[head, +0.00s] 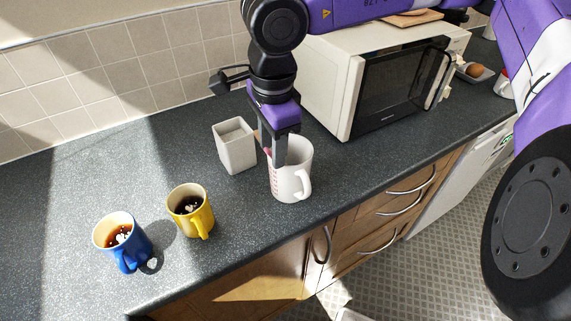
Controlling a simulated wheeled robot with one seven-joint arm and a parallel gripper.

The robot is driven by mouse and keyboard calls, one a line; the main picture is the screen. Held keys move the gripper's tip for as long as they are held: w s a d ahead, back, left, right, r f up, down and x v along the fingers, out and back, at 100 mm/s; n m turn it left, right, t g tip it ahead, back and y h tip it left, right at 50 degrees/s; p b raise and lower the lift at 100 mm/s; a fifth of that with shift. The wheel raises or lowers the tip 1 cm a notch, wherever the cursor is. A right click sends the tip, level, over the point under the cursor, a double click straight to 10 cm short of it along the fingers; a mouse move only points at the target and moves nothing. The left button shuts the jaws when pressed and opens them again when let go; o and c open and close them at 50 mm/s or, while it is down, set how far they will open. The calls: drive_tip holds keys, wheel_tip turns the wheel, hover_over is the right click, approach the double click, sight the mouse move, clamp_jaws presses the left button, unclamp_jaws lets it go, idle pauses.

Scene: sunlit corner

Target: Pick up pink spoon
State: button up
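My gripper (278,160) points down at the mouth of a white jug (291,185) with red markings and a handle at its right. The fingertips overlap the jug's rim in the head view. I cannot tell whether they are inside the jug or behind its rim, or whether they are apart or closed. A small reddish patch shows beside the fingers at the jug's left rim. It may be part of the pink spoon, but it is too small to tell. No other part of a pink spoon is visible.
A square white pot (236,150) stands close to the jug's left. A yellow mug (193,214) and a blue mug (122,240) stand further left. A microwave (375,85) stands behind right. The dark counter (75,195) is clear at far left.

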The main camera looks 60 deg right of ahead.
drive_tip(key=shift+c, duration=0.5)
clamp_jaws()
drive_tip(key=shift+r, duration=0.15)
